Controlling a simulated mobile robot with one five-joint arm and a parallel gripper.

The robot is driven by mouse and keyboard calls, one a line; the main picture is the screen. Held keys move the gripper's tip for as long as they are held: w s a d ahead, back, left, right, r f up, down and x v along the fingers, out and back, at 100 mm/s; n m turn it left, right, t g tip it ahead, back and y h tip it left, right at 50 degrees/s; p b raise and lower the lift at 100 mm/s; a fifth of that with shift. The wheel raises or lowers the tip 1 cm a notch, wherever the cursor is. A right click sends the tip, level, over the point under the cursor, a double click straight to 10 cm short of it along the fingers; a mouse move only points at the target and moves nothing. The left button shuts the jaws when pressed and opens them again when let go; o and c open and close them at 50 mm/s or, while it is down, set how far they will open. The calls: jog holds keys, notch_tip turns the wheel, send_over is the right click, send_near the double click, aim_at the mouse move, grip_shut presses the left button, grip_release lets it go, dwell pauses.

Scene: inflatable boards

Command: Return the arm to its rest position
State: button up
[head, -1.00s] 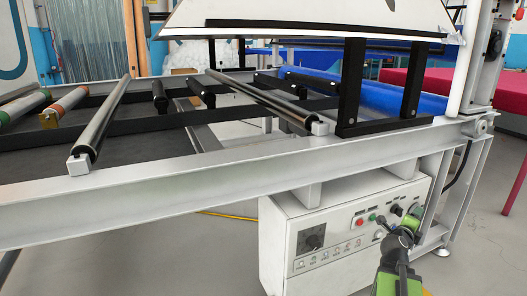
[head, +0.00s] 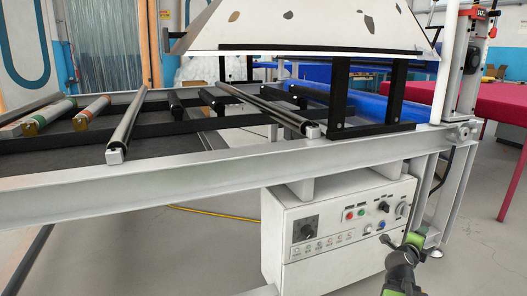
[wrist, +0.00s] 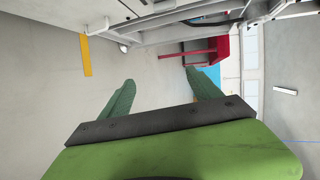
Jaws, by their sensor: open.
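My gripper (head: 400,243) shows at the lower right of the head view, a green and black shape at the end of my arm. It is in front of the lower right side of a white control box, and I cannot tell the exact gap from it. In the wrist view my gripper (wrist: 162,88) has its two green fingers spread wide apart. Nothing is between them but grey floor.
The control box (head: 305,255) with knobs and buttons hangs under a grey metal frame (head: 200,180) with rollers. A frame leg (head: 450,200) stands right of my gripper. A magenta table (head: 500,105) is at far right. Grey floor (head: 470,265) is open at lower right.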

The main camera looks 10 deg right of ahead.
jog(key=w+a+f+n+g+y+p, duration=0.1)
jog(key=a+n+g+y+p, duration=0.4)
jog(key=a+n+p, duration=1.2)
jog(key=s+a+r+n+g+y, duration=0.15)
jog(key=a+n, duration=0.25)
jog(key=a, duration=0.5)
jog(key=s+a+n+g+y, duration=0.1)
jog(key=s+a+n+y, duration=0.2)
jog(key=a, duration=0.6)
jog(key=s+a+r+n+g+y, duration=0.15)
jog(key=a+n, duration=0.25)
jog(key=a, duration=0.6)
notch_tip(320, 180, up, 37)
jog(key=s+y+p, duration=0.1)
jog(key=p, duration=3.7)
jog(key=shift+a+f+n, duration=0.15)
jog(key=shift+a+n, duration=0.25)
jog(key=shift+a, duration=0.05)
jog(key=shift+s, duration=0.1)
